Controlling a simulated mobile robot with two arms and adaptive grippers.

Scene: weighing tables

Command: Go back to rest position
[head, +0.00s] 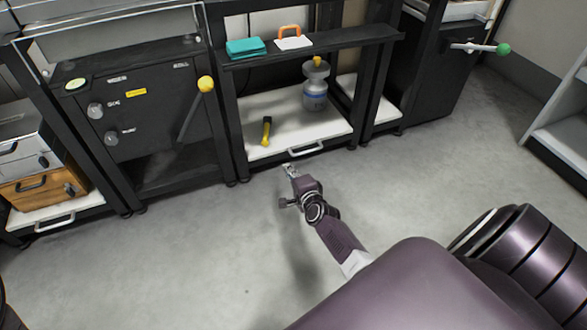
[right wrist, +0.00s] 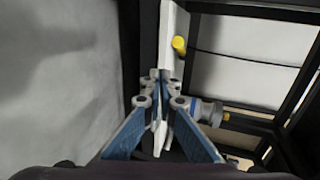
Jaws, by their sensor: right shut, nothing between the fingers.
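My right gripper (head: 290,168) is in front of the middle table's low white shelf, close to the shelf's silver handle (head: 305,149). Its fingers are shut with nothing between them. In the right wrist view the gripper (right wrist: 160,78) has its fingertips together, with the white shelf edge (right wrist: 168,35) just beyond. I cannot tell whether the fingers touch the shelf or handle. My left gripper is not in view.
The low shelf (head: 285,118) holds a yellow-and-black tool (head: 266,131) and a grey bottle (head: 315,92). A teal box (head: 246,48) and an orange-handled item (head: 292,39) lie above. A wooden drawer unit (head: 45,190) stands left. Grey floor (head: 180,260) is clear.

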